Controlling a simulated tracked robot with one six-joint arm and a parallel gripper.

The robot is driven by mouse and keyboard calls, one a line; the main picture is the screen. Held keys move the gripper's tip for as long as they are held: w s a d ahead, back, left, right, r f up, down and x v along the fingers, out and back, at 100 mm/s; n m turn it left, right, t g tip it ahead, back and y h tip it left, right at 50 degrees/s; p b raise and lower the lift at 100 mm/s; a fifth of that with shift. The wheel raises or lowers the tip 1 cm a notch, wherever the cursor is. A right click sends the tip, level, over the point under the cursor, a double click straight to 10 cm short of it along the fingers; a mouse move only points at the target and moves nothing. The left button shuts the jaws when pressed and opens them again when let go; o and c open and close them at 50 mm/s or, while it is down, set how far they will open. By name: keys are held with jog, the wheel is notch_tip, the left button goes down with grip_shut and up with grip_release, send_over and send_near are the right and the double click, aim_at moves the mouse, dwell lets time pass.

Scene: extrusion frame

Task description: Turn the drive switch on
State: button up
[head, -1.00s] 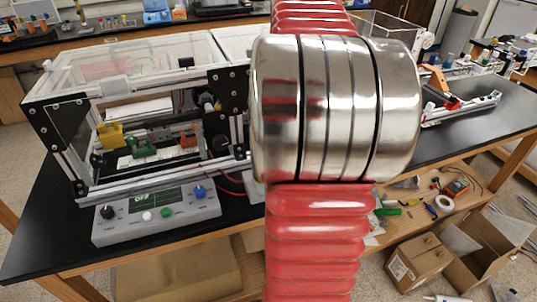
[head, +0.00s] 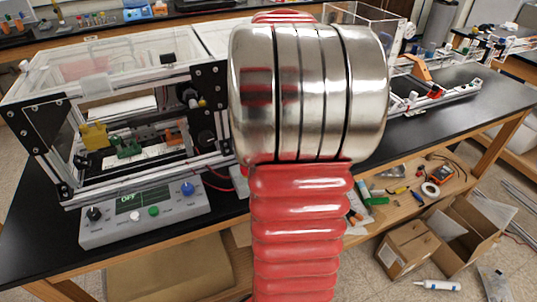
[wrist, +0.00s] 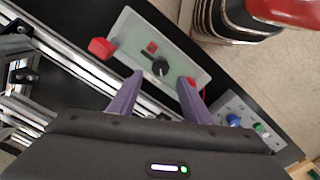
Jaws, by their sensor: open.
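In the wrist view a pale grey-green control box (wrist: 190,49) lies beyond my gripper (wrist: 161,76). It carries a black knob (wrist: 160,67), a small red switch (wrist: 151,47) and a larger red cap (wrist: 101,48) near its left end. Another red part (wrist: 190,82) shows by the right finger. I cannot read labels or tell which control is the drive switch. My purple fingers are apart and empty, with the black knob in line with the gap. Contact cannot be judged. In the head view my arm hides most of this box; only a sliver (head: 239,181) shows.
A second grey panel (head: 146,214) has an OFF display, a black knob, white and green buttons and a blue knob (head: 187,189); it also shows in the wrist view (wrist: 246,122). A clear-walled frame enclosure (head: 118,110) stands behind it. Cardboard boxes (head: 405,250) lie below right.

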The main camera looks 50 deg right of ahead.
notch_tip(320, 180, down, 6)
jog(key=shift+r, duration=0.15)
jog(key=shift+c, duration=0.6)
